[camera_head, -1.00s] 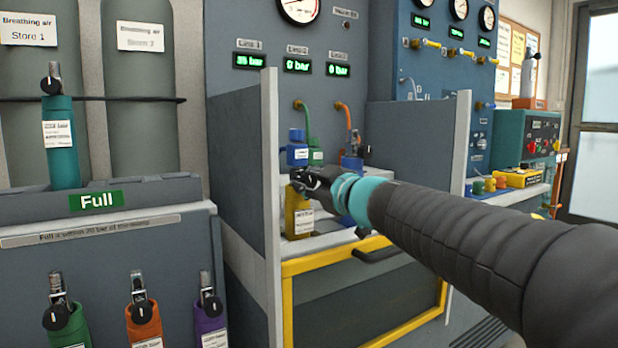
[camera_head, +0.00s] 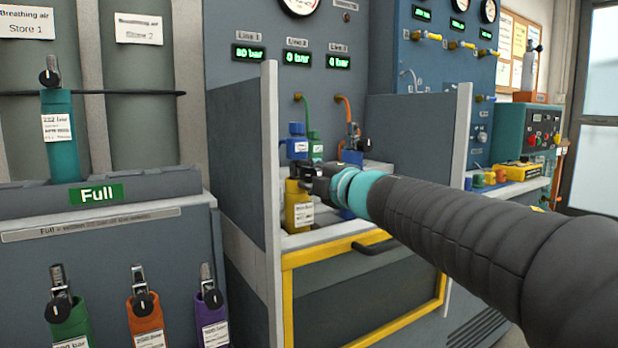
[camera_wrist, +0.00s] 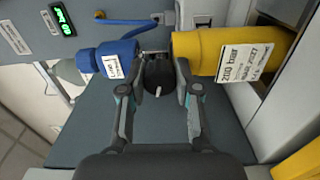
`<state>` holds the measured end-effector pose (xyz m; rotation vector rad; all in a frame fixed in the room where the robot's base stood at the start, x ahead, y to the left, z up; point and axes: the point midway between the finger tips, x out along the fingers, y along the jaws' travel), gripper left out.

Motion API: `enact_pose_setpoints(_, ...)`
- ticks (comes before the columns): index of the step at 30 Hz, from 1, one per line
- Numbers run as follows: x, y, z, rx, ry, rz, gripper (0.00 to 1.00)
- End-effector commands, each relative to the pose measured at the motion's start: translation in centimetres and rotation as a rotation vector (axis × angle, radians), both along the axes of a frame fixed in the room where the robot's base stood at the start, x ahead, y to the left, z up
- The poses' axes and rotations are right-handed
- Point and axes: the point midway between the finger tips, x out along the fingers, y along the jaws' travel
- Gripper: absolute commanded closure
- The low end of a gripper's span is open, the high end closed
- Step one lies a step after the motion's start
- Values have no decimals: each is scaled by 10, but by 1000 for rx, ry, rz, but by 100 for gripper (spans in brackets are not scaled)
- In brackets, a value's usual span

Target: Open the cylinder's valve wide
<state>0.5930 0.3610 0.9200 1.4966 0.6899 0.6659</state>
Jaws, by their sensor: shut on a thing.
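The yellow cylinder (camera_head: 299,207) stands upright in the open bay of the bench, with a white label. In the wrist view the cylinder (camera_wrist: 215,52) lies to the right and its label reads about 200 bar. A blue regulator (camera_head: 297,146) sits above the cylinder and shows at the left of the wrist view (camera_wrist: 113,60). The cylinder's black valve knob (camera_wrist: 158,76) is between my fingers. My gripper (camera_wrist: 157,92) is shut on this knob. In the head view my gripper (camera_head: 318,178) hides the knob and the cylinder's top.
The Line 1 display (camera_head: 249,53) reads about 80 bar; Lines 2 and 3 read 0 bar. Grey side panels (camera_head: 270,205) flank the bay. A green regulator (camera_head: 315,146) and an orange hose (camera_head: 347,108) are close behind my gripper. Other cylinders stand in the left rack.

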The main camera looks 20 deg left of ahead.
Motion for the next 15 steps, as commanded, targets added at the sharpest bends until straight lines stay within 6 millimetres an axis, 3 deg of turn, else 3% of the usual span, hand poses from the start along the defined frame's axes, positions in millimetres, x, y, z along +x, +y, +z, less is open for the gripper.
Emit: enact_pose_setpoints(15,0,0,-2,-311,-364,0,100)
